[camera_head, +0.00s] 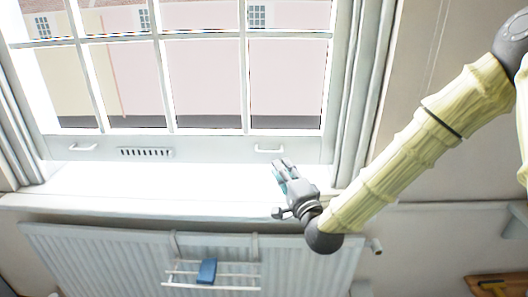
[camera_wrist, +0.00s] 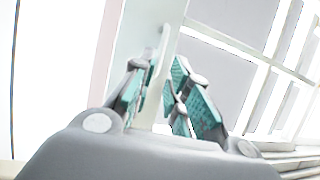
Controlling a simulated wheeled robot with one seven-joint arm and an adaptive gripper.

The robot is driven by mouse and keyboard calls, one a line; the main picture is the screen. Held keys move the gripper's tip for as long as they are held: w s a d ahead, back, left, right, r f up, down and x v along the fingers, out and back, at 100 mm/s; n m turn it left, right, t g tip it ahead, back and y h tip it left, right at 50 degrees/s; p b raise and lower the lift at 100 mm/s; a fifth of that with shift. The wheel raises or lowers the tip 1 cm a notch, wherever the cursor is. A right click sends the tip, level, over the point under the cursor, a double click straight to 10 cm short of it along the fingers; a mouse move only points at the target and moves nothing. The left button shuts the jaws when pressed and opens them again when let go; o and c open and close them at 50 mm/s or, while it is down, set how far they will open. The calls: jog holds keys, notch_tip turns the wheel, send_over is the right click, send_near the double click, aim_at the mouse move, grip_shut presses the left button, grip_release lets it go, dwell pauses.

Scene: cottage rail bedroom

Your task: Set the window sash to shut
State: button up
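The white window sash (camera_head: 190,150) has a bottom rail with a pull handle near each end and a slotted vent. The right handle (camera_head: 268,150) is just above and left of my gripper (camera_head: 283,166). The left handle (camera_head: 83,147) is clear. In the wrist view, my gripper (camera_wrist: 160,85) has its teal-padded fingers apart. A pale bar, apparently the right handle (camera_wrist: 162,50), shows between or just beyond the fingertips; contact cannot be told. A bright sill (camera_head: 160,181) lies below the rail; the size of any gap there is unclear.
Below the sill is a white radiator (camera_head: 100,260) with a hanging rack (camera_head: 225,288) carrying a blue item (camera_head: 207,271). Curtains or frame edges flank the window. A wooden surface (camera_head: 500,284) is at lower right. The sill looks clear.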

aim_at(271, 152)
jog(key=p+x, duration=0.1)
jog(key=x, duration=0.8)
jog(key=shift+a, duration=0.1)
jog(key=shift+s, duration=0.1)
jog(key=shift+c, duration=0.2)
grip_shut()
jog(key=shift+f, duration=0.1)
